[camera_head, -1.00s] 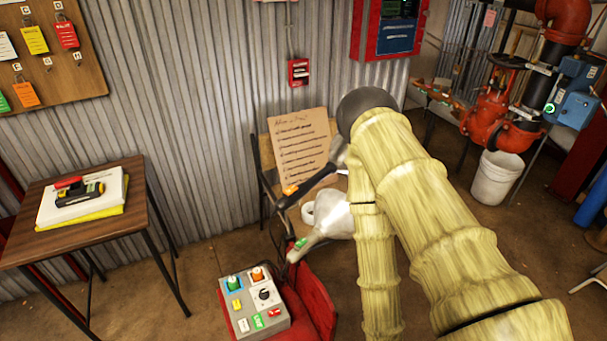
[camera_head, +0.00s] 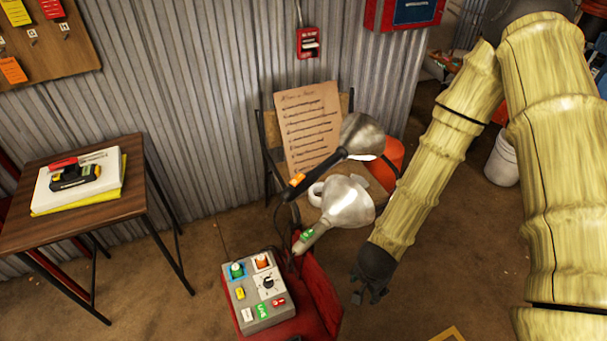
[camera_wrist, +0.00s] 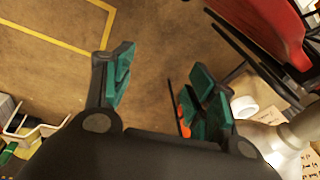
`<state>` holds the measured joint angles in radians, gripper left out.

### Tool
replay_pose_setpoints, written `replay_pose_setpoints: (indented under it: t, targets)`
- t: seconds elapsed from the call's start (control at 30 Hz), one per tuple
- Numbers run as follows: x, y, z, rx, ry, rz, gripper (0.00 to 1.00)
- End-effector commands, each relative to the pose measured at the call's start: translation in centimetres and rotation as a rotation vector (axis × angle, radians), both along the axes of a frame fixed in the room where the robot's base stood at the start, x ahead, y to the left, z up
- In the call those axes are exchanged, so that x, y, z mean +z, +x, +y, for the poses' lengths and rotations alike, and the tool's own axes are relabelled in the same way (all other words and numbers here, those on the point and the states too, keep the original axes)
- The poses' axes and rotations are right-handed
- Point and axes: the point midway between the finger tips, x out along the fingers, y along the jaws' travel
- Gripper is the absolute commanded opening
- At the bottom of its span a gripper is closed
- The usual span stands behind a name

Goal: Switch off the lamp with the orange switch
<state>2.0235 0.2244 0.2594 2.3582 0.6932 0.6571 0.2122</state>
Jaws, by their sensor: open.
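A lamp with a dark handle carries an orange switch (camera_head: 297,180). Its grey head (camera_head: 362,135) points down to the right and shows a bright white rim. A second lamp (camera_head: 345,200), pale grey, is below it and carries a green switch (camera_head: 307,235). My gripper (camera_head: 370,289) is below and right of both lamps, apart from them, pointing down. In the wrist view its green-padded fingers (camera_wrist: 160,88) are spread and empty. A pale grey lamp part (camera_wrist: 262,138) shows at the lower right there. The orange switch is not clearly identifiable in the wrist view.
A grey control box (camera_head: 255,290) with several knobs and buttons sits on a red chair (camera_head: 318,290) below the lamps. A chair with a written board (camera_head: 308,125) stands behind. A wooden table (camera_head: 130,180) is at left. Floor right of my gripper is clear.

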Motion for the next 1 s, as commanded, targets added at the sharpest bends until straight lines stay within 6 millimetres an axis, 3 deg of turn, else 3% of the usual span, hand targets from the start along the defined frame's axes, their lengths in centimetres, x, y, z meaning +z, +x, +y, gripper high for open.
replay_pose_setpoints:
  t: [0.03, 0.2, 0.37, 0.5, 0.8, 1.0]
  targets:
    - [1.6, 1.7, 0.7, -0.084, 0.02, -0.022, 0.57]
    - [6.9, 6.0, 2.9, -0.372, 0.102, -0.064, 0.57]
    - [12.6, 9.4, 5.4, -0.631, 0.208, -0.082, 0.57]
    - [18.3, 11.8, 7.8, -0.848, 0.318, -0.077, 0.57]
    - [30.3, 14.4, 12.6, -1.208, 0.551, -0.001, 0.57]
    - [34.1, 14.8, 14.0, -1.304, 0.622, 0.04, 0.57]
